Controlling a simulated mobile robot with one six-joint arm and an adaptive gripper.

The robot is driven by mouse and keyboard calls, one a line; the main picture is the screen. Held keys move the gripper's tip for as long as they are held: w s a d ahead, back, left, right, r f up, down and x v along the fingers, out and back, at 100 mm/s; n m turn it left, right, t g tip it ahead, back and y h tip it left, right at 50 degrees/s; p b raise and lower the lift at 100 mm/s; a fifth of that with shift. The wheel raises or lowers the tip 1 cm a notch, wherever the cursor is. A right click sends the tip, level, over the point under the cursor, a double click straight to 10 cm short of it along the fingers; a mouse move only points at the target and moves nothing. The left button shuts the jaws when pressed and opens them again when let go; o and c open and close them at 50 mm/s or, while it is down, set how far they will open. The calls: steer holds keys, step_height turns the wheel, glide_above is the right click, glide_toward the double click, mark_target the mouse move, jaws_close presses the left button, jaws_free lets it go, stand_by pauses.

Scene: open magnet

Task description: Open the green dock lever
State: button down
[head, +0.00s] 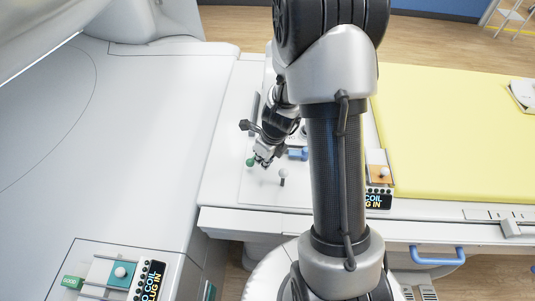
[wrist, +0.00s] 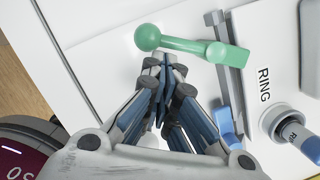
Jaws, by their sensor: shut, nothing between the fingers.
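The green dock lever (wrist: 190,44) shows in the wrist view as a bar with a round ball at its left end and a square block at its right end. In the head view only its green ball (head: 250,162) shows clearly, on the white panel. My gripper (wrist: 163,62) is shut and empty, its fingertips just below the bar near the ball. I cannot tell whether they touch it. In the head view my gripper (head: 263,162) is right of the green ball, and my arm hides part of the panel.
A grey rail (wrist: 228,70) runs past the lever's block. A blue part (wrist: 229,128) and a blue-ended plug (wrist: 296,132) beside the RING label lie to the right. A white-knobbed post (head: 283,175) stands near my gripper. A yellow mat (head: 455,130) covers the table at right.

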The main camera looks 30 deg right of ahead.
mark_target(252, 159)
steer(key=m+p, duration=0.1)
steer(key=w+a+m+p, duration=0.1)
steer(key=shift+a+r+m+h+p, duration=0.2)
steer(key=shift+a+m+h+p, duration=0.1)
steer(key=shift+m+p, duration=0.1)
steer(key=m+p, duration=0.1)
steer(key=w+a+m+p, duration=0.1)
steer(key=m+p, duration=0.1)
steer(key=shift+w+m+h, duration=0.3)
steer(key=shift+h, duration=0.1)
steer(key=w+m+p, duration=0.1)
steer(key=p, duration=0.1)
steer(key=m+p, duration=0.2)
steer(key=shift+w+a+h, duration=0.3)
steer(key=shift+w+a, duration=0.05)
steer(key=w+m+p, duration=0.1)
steer(key=m+p, duration=0.1)
steer(key=p, duration=0.1)
steer(key=shift+w+f+h, duration=0.1)
steer(key=shift+f+h, duration=0.05)
steer(key=shift+h, duration=0.15)
steer(key=shift+w+m, duration=0.1)
steer(key=shift+m, duration=0.2)
